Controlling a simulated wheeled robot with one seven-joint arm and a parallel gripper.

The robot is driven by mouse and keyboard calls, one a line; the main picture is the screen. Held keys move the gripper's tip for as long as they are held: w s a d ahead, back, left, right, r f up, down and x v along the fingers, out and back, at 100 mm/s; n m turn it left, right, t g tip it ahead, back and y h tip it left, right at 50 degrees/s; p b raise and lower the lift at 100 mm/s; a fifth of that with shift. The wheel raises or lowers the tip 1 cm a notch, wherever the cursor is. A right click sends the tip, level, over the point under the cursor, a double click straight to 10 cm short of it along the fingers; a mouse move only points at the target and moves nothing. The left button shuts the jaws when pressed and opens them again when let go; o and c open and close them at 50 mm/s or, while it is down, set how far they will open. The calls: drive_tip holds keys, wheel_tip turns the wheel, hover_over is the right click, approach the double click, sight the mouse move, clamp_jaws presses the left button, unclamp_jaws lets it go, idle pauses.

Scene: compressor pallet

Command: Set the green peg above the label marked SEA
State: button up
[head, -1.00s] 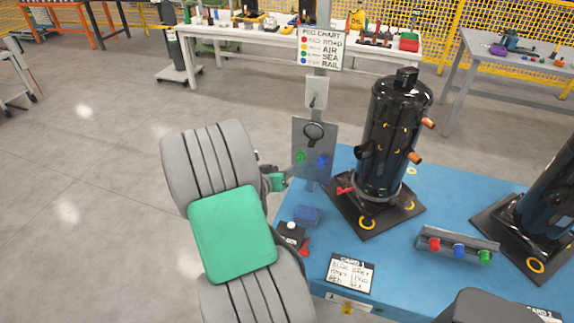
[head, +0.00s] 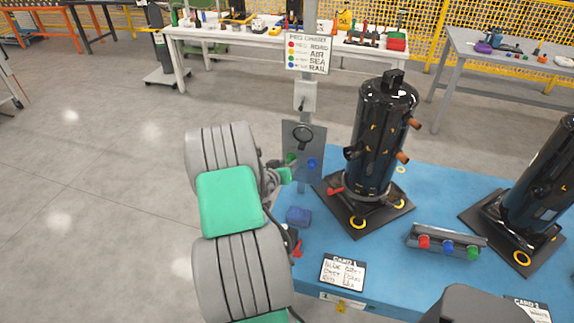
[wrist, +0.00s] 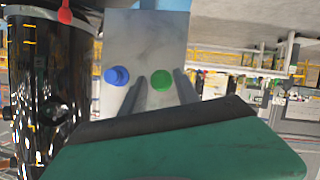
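A grey plate (head: 303,150) on a post holds a green peg (head: 291,159) and, right of it, a blue peg (head: 312,163). In the wrist view, which looks upside down, the green peg (wrist: 162,79) is right of the blue peg (wrist: 116,76). My gripper (wrist: 160,88) is open, its two fingers pointing at the plate with the green peg between their tips in the picture. Contact cannot be told. A chart (head: 307,53) above lists ROAD, AIR, SEA and RAIL beside coloured dots, green beside SEA. My arm partly covers the gripper in the head view.
A black compressor (head: 380,140) stands right of the plate on the blue pallet (head: 400,285). A grey rail (head: 418,232) carries red, blue and another green peg (head: 472,253).

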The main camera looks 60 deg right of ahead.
clamp_jaws()
idle(0.7)
idle(1.2)
